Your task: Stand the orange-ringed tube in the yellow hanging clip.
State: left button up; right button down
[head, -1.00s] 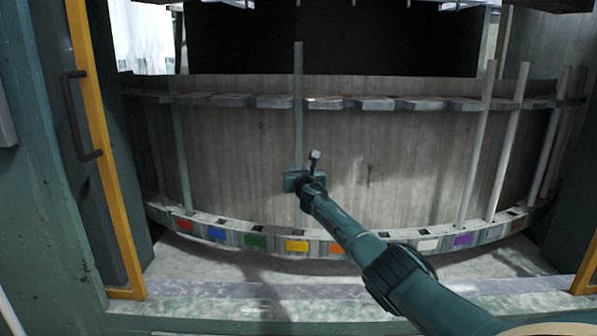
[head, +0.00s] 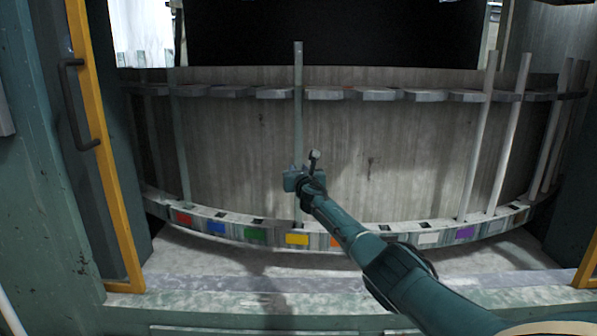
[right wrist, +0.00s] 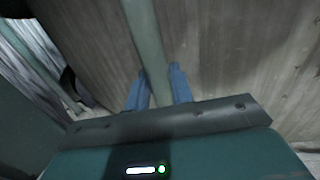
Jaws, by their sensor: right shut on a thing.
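My right gripper (head: 298,180) is shut on a long, thin, grey-green tube (head: 298,115), held upright. No orange ring can be made out on it. In the right wrist view the tube (right wrist: 148,35) runs between the two blue fingers (right wrist: 162,80). Its upper end rises above the upper row of grey clips (head: 329,94). Its lower end is near the lower rail, just above the yellow label (head: 297,239). The clip above that label lies behind the tube, and I cannot tell its colour or whether the tube touches it. My left gripper is out of view.
The curved lower rail carries red (head: 183,218), blue (head: 216,227), green (head: 255,234) and purple (head: 465,232) labels. Other tubes stand at the left (head: 180,150) and right (head: 478,135). A yellow-edged door frame (head: 105,180) borders the left side.

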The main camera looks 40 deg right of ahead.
jog(key=c, duration=1.1)
grip_release()
jog(key=shift+c, duration=0.2)
pick_arm(q)
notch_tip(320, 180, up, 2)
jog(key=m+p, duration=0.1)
jog(key=p, duration=0.5)
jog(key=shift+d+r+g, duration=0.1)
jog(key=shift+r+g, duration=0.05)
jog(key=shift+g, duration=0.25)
pick_arm(e)
jog(key=v, duration=1.3)
jog(key=shift+s+a, duration=0.1)
jog(key=shift+s, duration=0.05)
